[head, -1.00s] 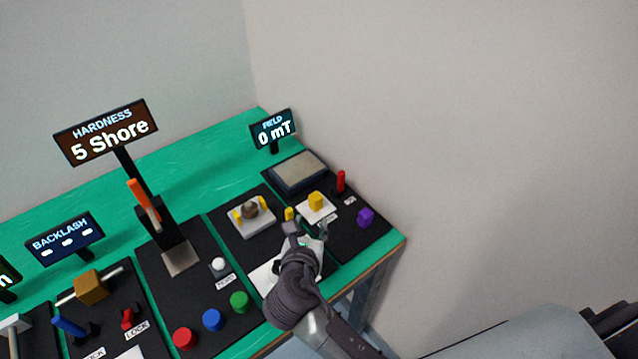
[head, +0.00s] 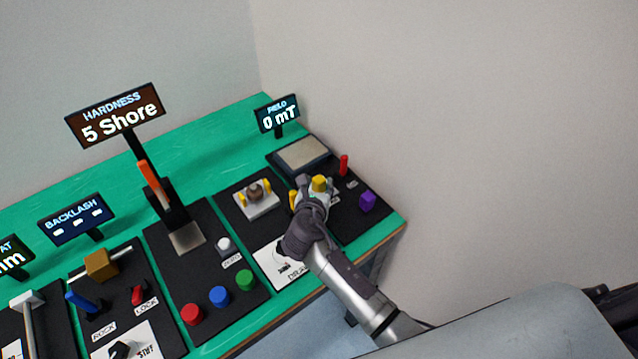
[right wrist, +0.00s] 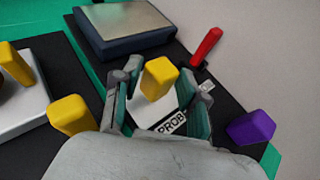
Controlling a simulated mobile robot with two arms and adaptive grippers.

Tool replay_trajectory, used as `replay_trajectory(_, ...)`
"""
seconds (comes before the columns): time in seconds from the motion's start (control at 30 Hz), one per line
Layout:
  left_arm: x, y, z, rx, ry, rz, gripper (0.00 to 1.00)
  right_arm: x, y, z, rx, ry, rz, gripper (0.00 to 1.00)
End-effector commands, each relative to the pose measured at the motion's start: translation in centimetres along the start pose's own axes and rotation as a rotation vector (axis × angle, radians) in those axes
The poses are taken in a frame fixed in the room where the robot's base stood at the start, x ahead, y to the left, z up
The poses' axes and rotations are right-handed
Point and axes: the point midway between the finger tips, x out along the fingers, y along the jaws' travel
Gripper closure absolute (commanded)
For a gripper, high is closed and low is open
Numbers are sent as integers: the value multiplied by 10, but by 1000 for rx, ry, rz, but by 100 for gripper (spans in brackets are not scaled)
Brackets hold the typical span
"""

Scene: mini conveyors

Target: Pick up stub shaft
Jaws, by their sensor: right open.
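No part is labelled as the stub shaft, and I cannot tell which one it is. My right gripper (head: 317,190) is over the right-hand black panel, and it also shows in the right wrist view (right wrist: 161,96). It is open, with one finger on each side of a yellow block (right wrist: 160,78) on a white plate marked "PROB". The block's top shows in the head view (head: 319,184). I cannot tell whether the fingers touch it. A round brown-grey piece (head: 256,190) sits on a pale block between yellow pegs, left of the gripper. My left gripper is not in view.
A red upright handle (head: 344,165) and a purple block (head: 367,201) stand right of the gripper. A flat grey-topped pad (head: 301,154) lies behind it. Another yellow peg (right wrist: 71,114) is close to the left finger. The wall is at the right.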

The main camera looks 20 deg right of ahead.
Motion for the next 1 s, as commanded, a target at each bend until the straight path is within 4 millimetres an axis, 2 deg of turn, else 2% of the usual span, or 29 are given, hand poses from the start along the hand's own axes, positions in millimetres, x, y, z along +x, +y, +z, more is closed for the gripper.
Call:
replay_trajectory(0.17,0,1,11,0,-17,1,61,0,0,0,0,1,0,57)
replay_trajectory(0.43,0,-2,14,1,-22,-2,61,0,0,0,0,1,0,100)
replay_trajectory(0.77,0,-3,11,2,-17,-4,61,-1,0,1,0,0,-1,100)
replay_trajectory(1.0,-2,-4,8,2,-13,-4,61,-10,0,23,2,-3,0,100)
